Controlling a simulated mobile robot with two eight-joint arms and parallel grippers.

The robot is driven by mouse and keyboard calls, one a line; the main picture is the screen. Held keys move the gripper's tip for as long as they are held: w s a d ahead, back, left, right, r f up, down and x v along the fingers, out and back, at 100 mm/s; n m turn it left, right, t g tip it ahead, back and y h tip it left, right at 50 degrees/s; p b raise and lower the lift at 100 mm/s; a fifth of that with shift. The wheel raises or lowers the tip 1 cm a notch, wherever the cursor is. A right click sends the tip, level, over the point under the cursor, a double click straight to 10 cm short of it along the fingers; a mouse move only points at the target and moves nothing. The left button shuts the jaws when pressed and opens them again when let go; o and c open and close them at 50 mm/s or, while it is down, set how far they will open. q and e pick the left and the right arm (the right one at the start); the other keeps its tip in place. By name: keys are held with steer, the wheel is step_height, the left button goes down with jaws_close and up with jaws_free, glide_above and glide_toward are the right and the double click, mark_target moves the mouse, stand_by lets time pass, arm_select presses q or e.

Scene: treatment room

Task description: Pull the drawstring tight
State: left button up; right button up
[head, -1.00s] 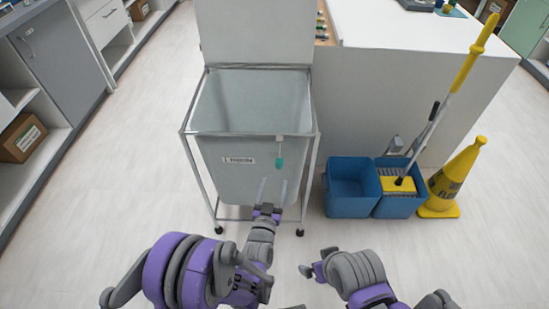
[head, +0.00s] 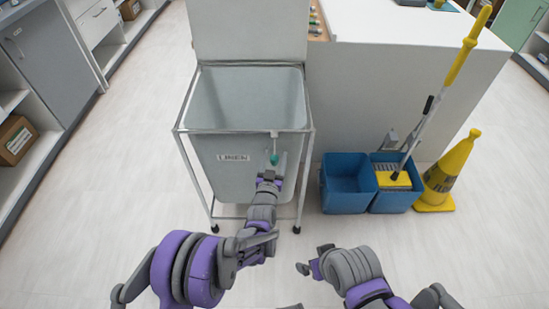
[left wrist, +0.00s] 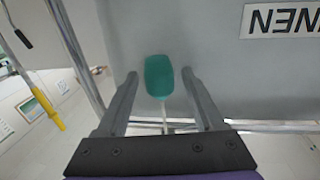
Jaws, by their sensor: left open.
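The drawstring carries a green toggle (head: 274,159) that hangs on the front of the grey linen hamper bag (head: 215,170), right of its "LINEN" label. A short cord hangs from a small white piece (head: 274,134) at the bag's rim. My left gripper (head: 275,163) is at the toggle, low on the bag front. In the left wrist view, which is turned over, the green toggle (left wrist: 159,76) lies between the two open fingers (left wrist: 160,82), with a gap on each side. The pale cord (left wrist: 164,118) runs between the fingers.
The bag hangs in a wheeled metal frame (head: 303,180) with its lid (head: 250,30) raised. Blue mop buckets (head: 346,201) and a yellow floor cone (head: 447,175) stand to the right by a white counter (head: 420,60). The floor to the left is clear.

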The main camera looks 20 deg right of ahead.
arm_select(q)
jaws_close()
stand_by(1.3)
